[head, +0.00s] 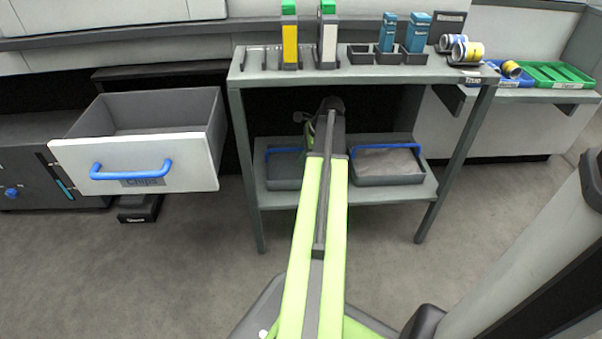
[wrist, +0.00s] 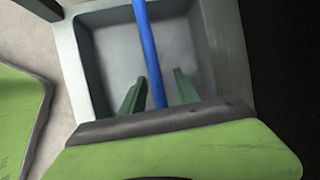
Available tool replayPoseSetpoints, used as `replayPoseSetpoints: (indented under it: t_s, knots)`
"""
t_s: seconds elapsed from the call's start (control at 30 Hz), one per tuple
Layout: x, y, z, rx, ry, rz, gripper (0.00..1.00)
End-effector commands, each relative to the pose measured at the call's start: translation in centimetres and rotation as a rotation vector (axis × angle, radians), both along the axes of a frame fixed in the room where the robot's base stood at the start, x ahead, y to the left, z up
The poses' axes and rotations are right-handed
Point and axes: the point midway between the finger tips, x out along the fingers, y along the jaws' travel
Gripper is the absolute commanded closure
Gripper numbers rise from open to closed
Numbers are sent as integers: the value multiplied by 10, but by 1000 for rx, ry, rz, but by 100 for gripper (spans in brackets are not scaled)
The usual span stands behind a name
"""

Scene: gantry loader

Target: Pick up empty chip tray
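The empty chip tray is a grey tray on the lower shelf at left in the head view (head: 285,183), partly hidden behind my arm. In the wrist view, a grey tray (wrist: 84,62) with a bare inside lies below my gripper, with a blue handle bar (wrist: 147,40) across it. My gripper (wrist: 159,88) is open, its two green fingers on either side of the bar, with gaps visible at both sides. I cannot tell how far down the fingers reach around the bar. My fingertips are hidden in the head view.
A second tray (head: 388,180) with a blue handle and grey contents sits right on the lower shelf (head: 300,200). The table top (head: 345,73) above holds bottles, boxes and rolls. An open drawer (head: 180,178) marked Chips juts out at left. The floor in front is clear.

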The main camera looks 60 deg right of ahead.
Motion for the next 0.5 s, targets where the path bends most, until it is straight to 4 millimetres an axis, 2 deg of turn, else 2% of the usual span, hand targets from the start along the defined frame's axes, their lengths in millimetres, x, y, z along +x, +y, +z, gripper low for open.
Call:
replayPoseSetpoints:
  t_s: [0.13,0.43,0.5]
  knots:
    - [0,0,2,0,0,0,62]
    - [0,0,2,0,1,1,100]
    - [0,0,2,0,1,1,100]
